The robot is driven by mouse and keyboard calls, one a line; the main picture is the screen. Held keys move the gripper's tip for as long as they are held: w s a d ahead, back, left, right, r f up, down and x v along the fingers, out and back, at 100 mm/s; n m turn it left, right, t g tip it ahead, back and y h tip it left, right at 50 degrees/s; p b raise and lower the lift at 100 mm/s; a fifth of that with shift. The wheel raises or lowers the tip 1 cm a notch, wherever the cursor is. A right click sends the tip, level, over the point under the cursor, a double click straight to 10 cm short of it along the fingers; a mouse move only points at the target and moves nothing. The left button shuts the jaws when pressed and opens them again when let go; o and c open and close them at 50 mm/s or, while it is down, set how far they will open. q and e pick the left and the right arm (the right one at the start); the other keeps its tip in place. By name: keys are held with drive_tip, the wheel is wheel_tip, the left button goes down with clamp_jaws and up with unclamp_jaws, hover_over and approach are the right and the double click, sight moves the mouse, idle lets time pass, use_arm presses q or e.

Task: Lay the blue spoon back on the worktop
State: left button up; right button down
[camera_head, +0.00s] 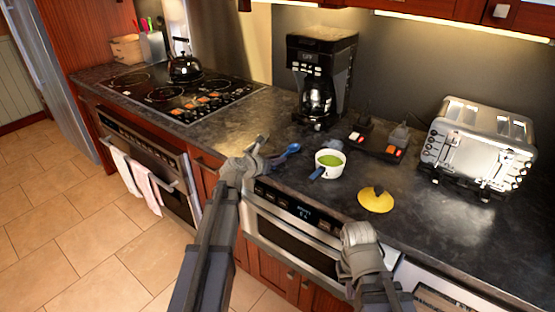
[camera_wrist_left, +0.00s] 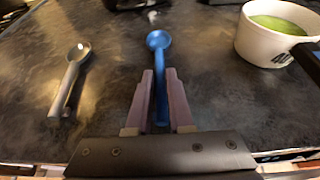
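The blue spoon (camera_head: 292,149) is at the front of the dark worktop (camera_head: 420,215), left of the white pot. In the left wrist view the blue spoon (camera_wrist_left: 159,42) points away from me, bowl outward, its handle between the two fingers. My left gripper (camera_wrist_left: 160,85) is shut on that handle, low at the worktop. I cannot tell whether the spoon touches the surface. In the head view my left gripper (camera_head: 258,163) is at the worktop's front edge.
A grey spoon (camera_wrist_left: 70,80) lies left of the blue one. The white pot (camera_head: 330,165) with green contents stands to the right, its handle towards the front. A yellow lid (camera_head: 375,199) lies farther right. A coffee maker (camera_head: 320,75) and toaster (camera_head: 478,145) stand behind.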

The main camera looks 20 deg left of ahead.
use_arm(q)
drive_tip(key=o, duration=0.5)
drive_tip(key=shift+s, duration=0.1)
drive_tip(key=p+v, duration=0.2)
drive_tip(key=v, duration=0.4)
drive_tip(key=shift+s+a+r+p, duration=0.1)
drive_tip(key=shift+s+r+p, duration=0.2)
drive_tip(key=shift+p, duration=0.1)
drive_tip(key=shift+s+a+r, duration=0.1)
drive_tip(key=shift+s+a, duration=0.1)
drive_tip(key=shift+s, duration=0.25)
